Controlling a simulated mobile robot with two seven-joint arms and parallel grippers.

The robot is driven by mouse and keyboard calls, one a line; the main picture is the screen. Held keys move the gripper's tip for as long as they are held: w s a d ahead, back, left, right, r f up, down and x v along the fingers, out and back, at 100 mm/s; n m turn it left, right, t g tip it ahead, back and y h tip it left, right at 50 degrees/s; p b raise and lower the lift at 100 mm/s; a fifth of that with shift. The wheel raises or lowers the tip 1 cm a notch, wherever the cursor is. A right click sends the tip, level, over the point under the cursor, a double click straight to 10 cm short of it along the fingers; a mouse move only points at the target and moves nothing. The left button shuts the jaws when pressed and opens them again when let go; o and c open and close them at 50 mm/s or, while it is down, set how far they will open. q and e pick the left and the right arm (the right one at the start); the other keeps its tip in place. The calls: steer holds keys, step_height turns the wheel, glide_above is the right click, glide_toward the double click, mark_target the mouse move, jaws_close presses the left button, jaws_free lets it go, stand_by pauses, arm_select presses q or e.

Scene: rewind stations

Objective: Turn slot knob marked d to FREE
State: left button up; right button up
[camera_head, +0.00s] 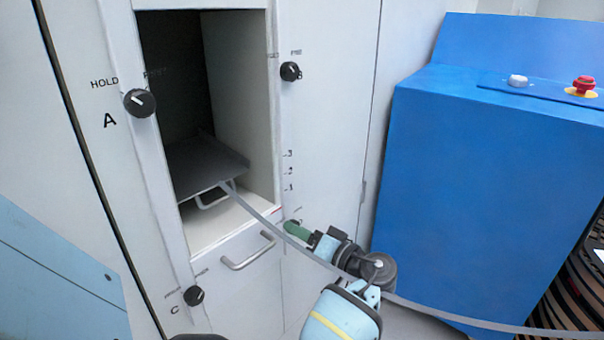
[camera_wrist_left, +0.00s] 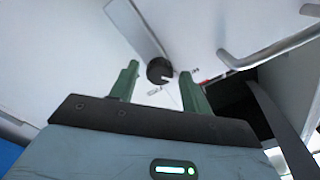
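A black round knob (camera_wrist_left: 160,70) with a pale pointer mark is on the white panel in the left wrist view, between my left gripper's (camera_wrist_left: 160,73) two green fingertips. Small print beside it is too small to read. The fingers stand apart, one on each side of the knob; I cannot tell whether they touch it. In the head view my left gripper (camera_head: 289,227) is at the lower right of the cabinet front, and its fingers largely hide the knob there. The letter d is not readable. My right gripper is not in view.
Knob A (camera_head: 139,103), knob B (camera_head: 290,71) and knob C (camera_head: 194,296) sit around the open bay. A grey strip (camera_head: 258,215) runs from the shelf plate (camera_head: 190,172) past my left wrist. A drawer handle (camera_head: 248,252) protrudes nearby. A blue cabinet (camera_head: 480,190) stands right.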

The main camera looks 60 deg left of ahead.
arm_select(q)
steer(key=c, duration=0.8)
steer(key=m+p, duration=1)
steer(key=m, duration=0.6)
steer(key=shift+p, duration=0.3)
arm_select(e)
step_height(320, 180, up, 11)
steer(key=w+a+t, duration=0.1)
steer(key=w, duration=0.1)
arm_select(q)
steer(key=shift+m, duration=0.4)
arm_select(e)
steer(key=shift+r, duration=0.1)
arm_select(q)
steer(key=o, duration=0.9)
steer(key=shift+o, duration=0.2)
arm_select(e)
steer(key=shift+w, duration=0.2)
